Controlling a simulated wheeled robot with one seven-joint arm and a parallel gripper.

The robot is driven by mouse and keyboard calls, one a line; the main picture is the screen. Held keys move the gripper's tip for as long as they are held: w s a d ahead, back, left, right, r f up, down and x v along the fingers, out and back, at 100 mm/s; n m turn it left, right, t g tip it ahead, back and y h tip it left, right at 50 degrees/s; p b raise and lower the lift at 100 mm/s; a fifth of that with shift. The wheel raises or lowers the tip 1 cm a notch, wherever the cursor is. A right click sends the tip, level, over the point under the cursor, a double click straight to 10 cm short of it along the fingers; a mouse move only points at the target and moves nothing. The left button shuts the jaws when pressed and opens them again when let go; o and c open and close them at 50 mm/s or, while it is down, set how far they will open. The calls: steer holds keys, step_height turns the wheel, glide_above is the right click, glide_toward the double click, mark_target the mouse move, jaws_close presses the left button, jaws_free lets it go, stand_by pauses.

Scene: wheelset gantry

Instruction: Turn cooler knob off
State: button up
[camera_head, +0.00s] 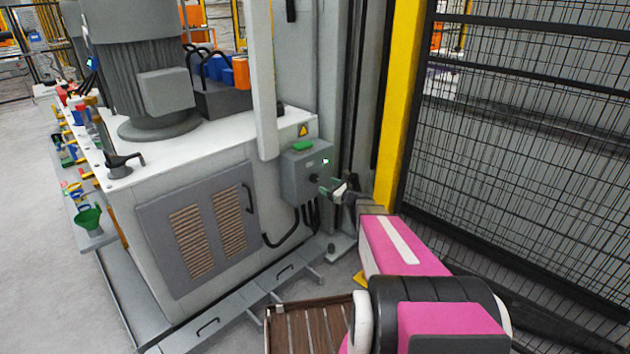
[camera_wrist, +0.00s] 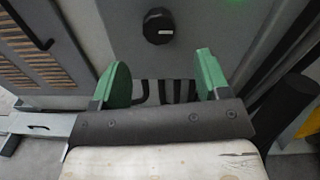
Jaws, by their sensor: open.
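The cooler knob (camera_wrist: 159,26) is a round black knob with a light bar mark that lies about level across it. It sits on the face of a grey control box (camera_head: 294,178), and in the head view it shows as a small dark spot (camera_head: 314,178). My gripper (camera_wrist: 160,80) has two green fingers, spread apart with nothing between them. In the wrist view the knob lies beyond the fingertips, roughly centred between them, with no contact visible. In the head view my gripper (camera_head: 328,187) is just right of the knob, close to the box.
The box is on a white machine cabinet (camera_head: 131,205) with a grey vented door (camera_head: 198,230). Black cables (camera_wrist: 165,92) hang below the box. A green light (camera_head: 326,161) glows above the knob.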

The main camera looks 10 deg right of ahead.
mark_target(316, 180)
steer(key=x, duration=0.8)
steer(key=shift+w+a, duration=0.2)
steer(key=c, duration=0.9)
